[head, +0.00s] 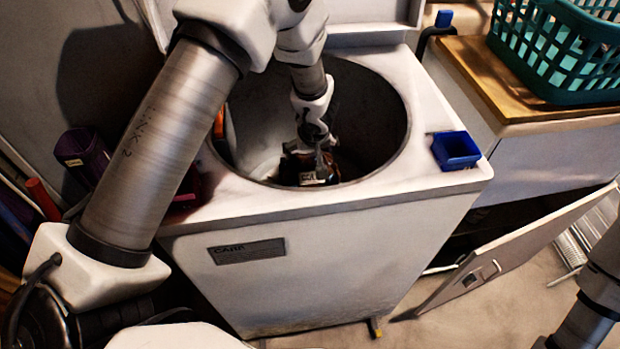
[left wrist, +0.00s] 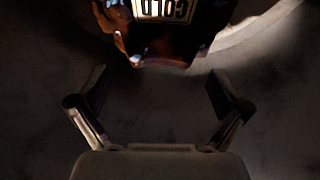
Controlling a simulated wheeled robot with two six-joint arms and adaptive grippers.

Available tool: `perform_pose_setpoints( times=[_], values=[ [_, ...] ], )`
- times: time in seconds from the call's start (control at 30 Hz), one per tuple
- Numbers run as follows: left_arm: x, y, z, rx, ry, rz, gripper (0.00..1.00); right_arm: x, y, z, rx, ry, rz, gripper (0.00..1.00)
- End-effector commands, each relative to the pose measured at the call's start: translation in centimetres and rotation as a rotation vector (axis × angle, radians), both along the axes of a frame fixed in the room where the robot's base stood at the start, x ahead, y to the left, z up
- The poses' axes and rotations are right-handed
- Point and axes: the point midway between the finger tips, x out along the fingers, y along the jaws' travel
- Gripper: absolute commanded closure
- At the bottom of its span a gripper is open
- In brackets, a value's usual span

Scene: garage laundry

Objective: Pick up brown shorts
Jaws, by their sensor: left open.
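The brown shorts seem to be the dark reddish-brown item (left wrist: 158,38) at the top of the left wrist view. It carries a pale label with dark lettering. In the head view a bit of brown (head: 343,168) shows at the bottom of the washer drum, mostly hidden by my gripper. My left gripper (head: 314,170) reaches down inside the drum of the top-loading washer (head: 330,215). In the left wrist view my left gripper (left wrist: 160,92) has its fingers spread with nothing between them. The brown item lies just beyond the fingertips. My right gripper is out of the picture.
A small blue tray (head: 456,150) sits on the washer's right rim. A teal basket (head: 560,50) stands on a wooden counter (head: 475,70). A cabinet door (head: 500,262) hangs open at the right.

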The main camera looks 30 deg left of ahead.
Motion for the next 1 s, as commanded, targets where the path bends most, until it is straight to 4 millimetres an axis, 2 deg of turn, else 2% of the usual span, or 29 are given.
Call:
perform_pose_setpoints(
  times=[0.13, 0.23, 0.47, 0.57, 0.6, 0.73, 1.0],
  values=[
    [0.7, 0.9, -2.9, 0.000, 0.001, 0.002, 0.00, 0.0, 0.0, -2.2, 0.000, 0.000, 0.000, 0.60],
    [1.2, 1.3, -4.2, 0.000, 0.001, 0.001, 0.00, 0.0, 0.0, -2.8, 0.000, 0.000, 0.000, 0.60],
    [1.4, 1.4, -4.3, 0.000, 0.001, 0.000, 0.00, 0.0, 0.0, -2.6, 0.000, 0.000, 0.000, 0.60],
    [1.4, 1.4, -4.3, 0.000, 0.001, 0.000, 0.32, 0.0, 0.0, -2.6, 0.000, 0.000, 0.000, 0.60],
    [1.4, 1.4, -4.3, 0.000, 0.001, 0.000, 0.46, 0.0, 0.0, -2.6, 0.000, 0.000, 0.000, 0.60],
    [1.4, 1.3, -4.3, 0.000, 0.001, 0.000, 0.92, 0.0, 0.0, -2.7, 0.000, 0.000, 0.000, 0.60],
    [1.3, 1.3, -3.8, 0.000, 0.002, 0.000, 0.94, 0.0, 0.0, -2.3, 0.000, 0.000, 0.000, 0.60]
  ],
)
